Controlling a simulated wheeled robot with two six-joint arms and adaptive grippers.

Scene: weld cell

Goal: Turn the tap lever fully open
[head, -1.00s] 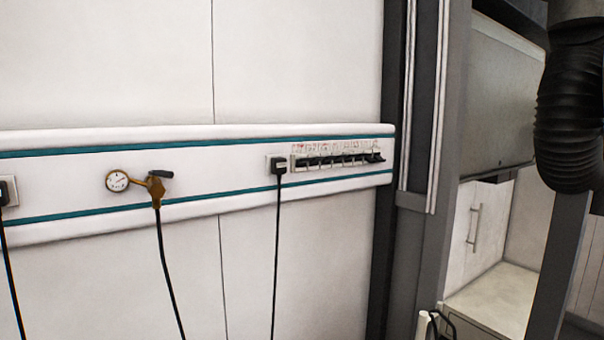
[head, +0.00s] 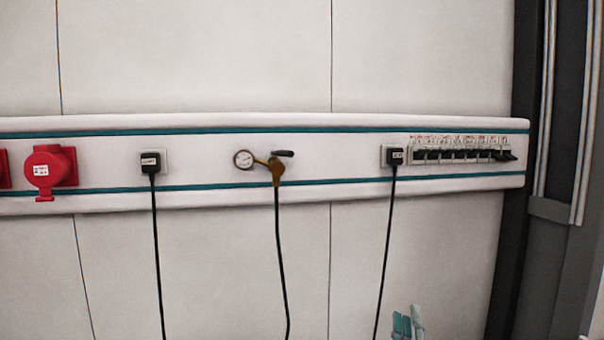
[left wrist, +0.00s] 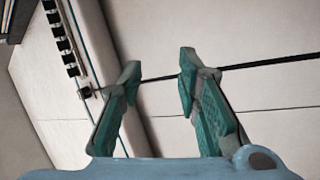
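The tap (head: 276,172) is a brass fitting on the white wall rail, with a round gauge (head: 243,159) at its left and a black hose (head: 282,260) hanging below. Its dark lever (head: 283,153) sits at the top and points right, roughly level. My left gripper (head: 407,322) shows only its teal fingertips at the bottom edge of the head view, below and right of the tap and apart from it. In the left wrist view the left gripper (left wrist: 158,70) is open, its fingers spread with nothing held. The tap is not in that view. My right gripper is in neither view.
Black plugs (head: 151,161) and (head: 394,155) with hanging cables flank the tap. A breaker row (head: 464,154) is at the right, a red socket (head: 48,168) at the left. A black cable (left wrist: 250,64) passes behind the fingertips in the left wrist view. A dark post (head: 520,230) stands right.

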